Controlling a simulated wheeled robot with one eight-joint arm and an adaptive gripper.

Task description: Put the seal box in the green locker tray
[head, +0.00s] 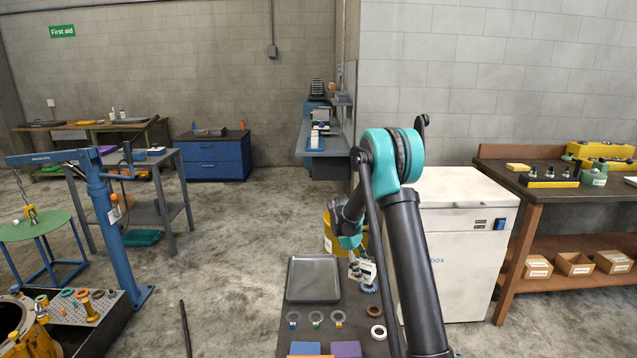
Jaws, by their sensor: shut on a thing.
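My gripper (352,254) is shut on a small white box (362,271) with dark print, which I take to be the seal box. It hangs over the right side of the dark cart top (345,312), beside a grey tray. Part of the box is hidden by the gripper and my arm. A green tray (143,238) lies low under the grey bench at left. Another green thing (48,172) shows under the far-left workbench; I cannot tell which is the locker tray.
The cart holds an empty grey tray (313,278), several rings, and blue (305,349) and purple (346,349) blocks. A yellow bin (331,236) and white cabinet (462,240) stand behind and right. A blue hoist (106,220) stands left. Open floor lies between.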

